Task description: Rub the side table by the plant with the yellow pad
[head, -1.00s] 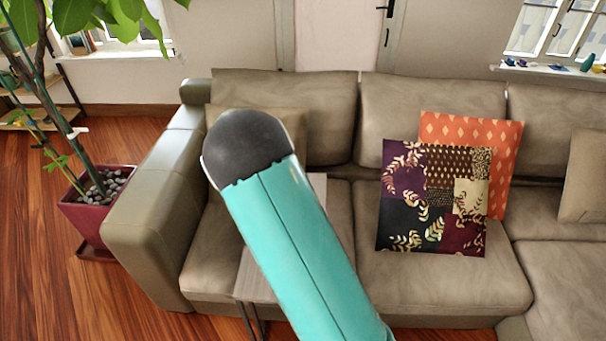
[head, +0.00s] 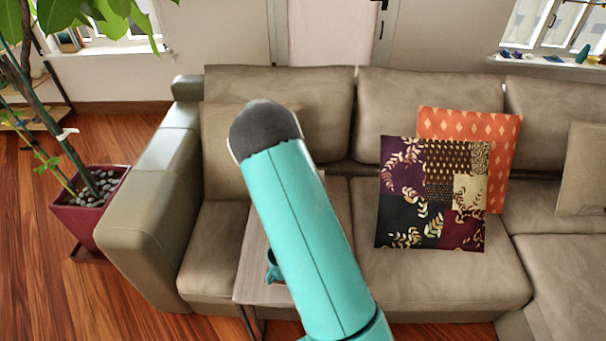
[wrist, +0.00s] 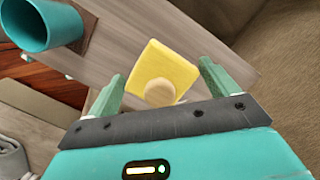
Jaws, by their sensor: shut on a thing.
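The side table (head: 252,262) is a narrow grey wood top in front of the sofa, partly hidden behind my arm in the head view. Its top (wrist: 135,45) spans the upper part of the wrist view. The yellow pad (wrist: 172,62) is a square block with a round pale knob. My gripper (wrist: 160,78) is shut on the pad, with a green finger on either side of the knob. The pad is over the table top; I cannot tell whether it touches. The potted plant (head: 85,205) stands left of the sofa. The gripper and pad are hidden in the head view.
A teal cup (wrist: 38,25) stands on a brown coaster (wrist: 75,35) on the table, left of the pad in the wrist view. The grey-brown sofa (head: 440,275) surrounds the table closely.

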